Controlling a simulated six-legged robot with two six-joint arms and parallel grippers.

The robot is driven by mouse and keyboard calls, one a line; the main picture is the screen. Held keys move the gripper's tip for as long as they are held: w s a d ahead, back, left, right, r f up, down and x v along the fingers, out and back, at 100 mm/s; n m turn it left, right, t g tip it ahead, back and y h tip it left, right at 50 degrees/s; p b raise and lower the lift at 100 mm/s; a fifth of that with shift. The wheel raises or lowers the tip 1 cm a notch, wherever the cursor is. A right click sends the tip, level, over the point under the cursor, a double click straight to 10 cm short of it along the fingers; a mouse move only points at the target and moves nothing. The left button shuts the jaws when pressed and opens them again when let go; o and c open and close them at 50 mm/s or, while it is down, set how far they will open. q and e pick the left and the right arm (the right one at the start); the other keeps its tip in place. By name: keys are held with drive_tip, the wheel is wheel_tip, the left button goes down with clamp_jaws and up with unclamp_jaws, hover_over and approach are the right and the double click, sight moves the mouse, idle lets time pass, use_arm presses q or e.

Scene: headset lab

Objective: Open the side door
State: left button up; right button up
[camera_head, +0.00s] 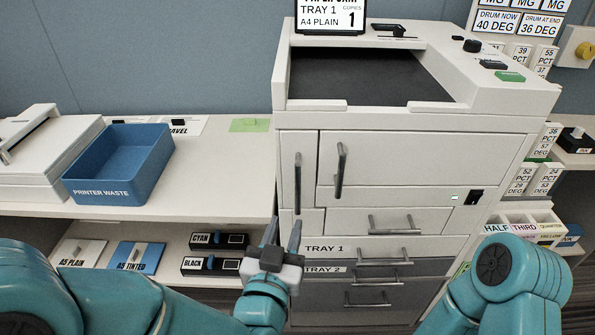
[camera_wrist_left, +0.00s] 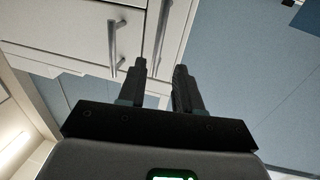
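The side door (camera_head: 288,165) is the narrow white panel on the left of the printer front, and it looks shut. Its vertical grey handle (camera_head: 298,184) runs down its right part. My left gripper (camera_head: 283,234) is open and empty, below this handle with its fingers pointing up towards it. In the left wrist view the two black fingers (camera_wrist_left: 160,80) stand apart, and a slim handle (camera_wrist_left: 162,30) shows beyond them, apart from the fingertips. My right arm shows at the lower right of the head view; its gripper is out of sight.
A wider door with its own handle (camera_head: 341,170) is just right of the side door. Drawers with bar handles (camera_head: 394,226) lie below. Left are a shelf, a blue printer waste bin (camera_head: 120,165) and cartridges (camera_head: 215,242).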

sight(297, 193)
use_arm(q)
drive_tip(key=w, duration=0.3)
drive_tip(key=w+d+p, duration=0.1)
drive_tip(key=w, duration=0.3)
drive_tip(key=w+d, duration=0.1)
drive_tip(key=w, duration=0.3)
drive_tip(key=shift+d+p, duration=0.15)
drive_tip(key=shift+p, duration=0.15)
clamp_jaws()
use_arm(e)
wheel_tip(297, 193, up, 3)
